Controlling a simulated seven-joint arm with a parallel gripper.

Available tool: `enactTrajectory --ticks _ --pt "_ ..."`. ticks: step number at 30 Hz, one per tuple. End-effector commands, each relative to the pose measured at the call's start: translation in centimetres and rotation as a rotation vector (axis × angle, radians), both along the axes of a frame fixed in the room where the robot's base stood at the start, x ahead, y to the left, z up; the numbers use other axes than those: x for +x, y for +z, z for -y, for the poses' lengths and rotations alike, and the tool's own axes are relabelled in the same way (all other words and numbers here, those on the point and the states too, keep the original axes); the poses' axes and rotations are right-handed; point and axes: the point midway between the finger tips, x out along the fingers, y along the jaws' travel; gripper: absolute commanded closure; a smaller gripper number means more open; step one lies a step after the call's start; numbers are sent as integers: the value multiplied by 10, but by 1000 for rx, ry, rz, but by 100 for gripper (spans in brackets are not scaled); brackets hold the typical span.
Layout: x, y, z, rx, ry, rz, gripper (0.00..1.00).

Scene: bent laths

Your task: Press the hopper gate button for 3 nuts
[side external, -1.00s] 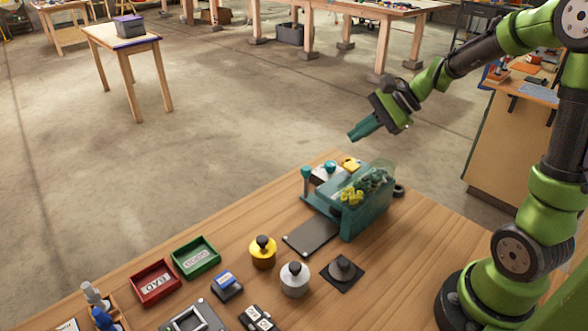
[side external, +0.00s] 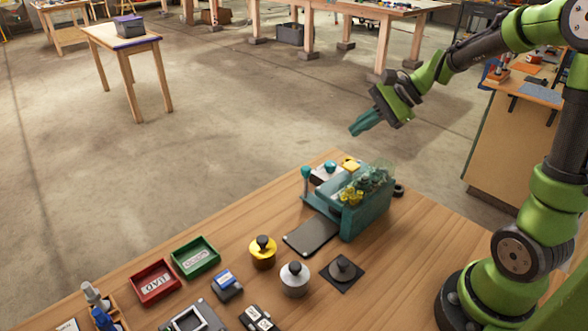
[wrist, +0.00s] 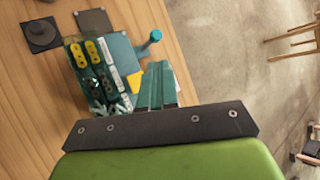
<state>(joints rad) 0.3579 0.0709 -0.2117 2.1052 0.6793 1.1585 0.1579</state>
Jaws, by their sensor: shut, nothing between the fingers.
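The teal hopper (side external: 365,212) stands near the far edge of the wooden table, with a clear-topped bin holding yellow and dark teal pieces (side external: 356,193). Teal round-topped posts (side external: 306,172) and a yellow block (side external: 351,164) sit at its far side; I cannot tell which part is the gate button. A dark flat plate (side external: 311,236) lies in front of it. My gripper (side external: 354,131) is shut and empty, in the air above and beyond the hopper. In the wrist view the shut teal fingers (wrist: 156,75) appear beside the hopper (wrist: 97,75) and the yellow block (wrist: 134,81), touching nothing visible.
A red tray (side external: 155,282) and a green tray (side external: 195,257) lie left. Bare wood is free at the right.

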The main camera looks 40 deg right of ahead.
Motion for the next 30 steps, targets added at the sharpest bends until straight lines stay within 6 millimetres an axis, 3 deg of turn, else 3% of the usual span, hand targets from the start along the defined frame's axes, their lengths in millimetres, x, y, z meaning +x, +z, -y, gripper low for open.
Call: enactTrajectory --ticks 6,13,30 --pt "0 -33 0 3 -1 -4 100" --pt "0 -57 0 2 0 -2 100" --pt "0 -65 0 -1 1 0 100"
